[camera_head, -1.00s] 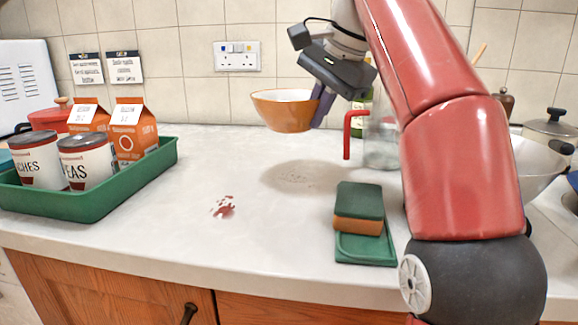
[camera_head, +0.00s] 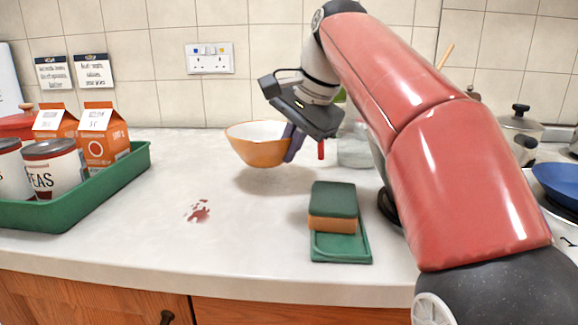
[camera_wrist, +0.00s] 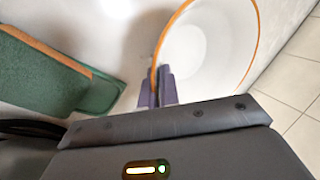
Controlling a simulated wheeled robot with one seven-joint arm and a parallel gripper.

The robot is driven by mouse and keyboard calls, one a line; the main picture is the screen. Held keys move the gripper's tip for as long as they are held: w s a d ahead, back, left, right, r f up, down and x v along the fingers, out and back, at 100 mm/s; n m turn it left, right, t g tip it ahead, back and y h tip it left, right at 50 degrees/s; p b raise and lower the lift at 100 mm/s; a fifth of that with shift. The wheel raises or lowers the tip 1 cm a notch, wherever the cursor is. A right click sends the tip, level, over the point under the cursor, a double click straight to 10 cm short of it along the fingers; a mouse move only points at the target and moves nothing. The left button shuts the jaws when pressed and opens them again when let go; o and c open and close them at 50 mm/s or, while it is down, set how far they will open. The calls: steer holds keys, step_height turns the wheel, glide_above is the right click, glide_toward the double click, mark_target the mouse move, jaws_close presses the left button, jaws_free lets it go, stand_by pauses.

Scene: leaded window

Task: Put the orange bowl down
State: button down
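The orange bowl (camera_head: 256,146), white inside, is held upright by its right side, close above the counter (camera_head: 150,235) towards the wall. A shadow lies below and to the right of it; I cannot tell whether its base touches the counter. My gripper (camera_head: 291,142) is shut on the bowl's rim. In the wrist view the purple fingers of my gripper (camera_wrist: 157,92) pinch the near rim of the bowl (camera_wrist: 205,50), whose white inside is open and empty. The wrist body hides the lower part of that view.
A sponge (camera_head: 333,204) lies on a green dish (camera_head: 342,247) at the counter's front. A green tray (camera_head: 110,185) with cans and cartons stands left. A red stain (camera_head: 198,211) marks the counter. A glass jug (camera_head: 355,147) stands right of the bowl; pans are far right.

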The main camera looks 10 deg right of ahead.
steer(key=shift+f, duration=1.75)
steer(key=shift+f, duration=0.15)
steer(key=c, duration=1.6)
jaws_free()
steer(key=shift+c, duration=0.2)
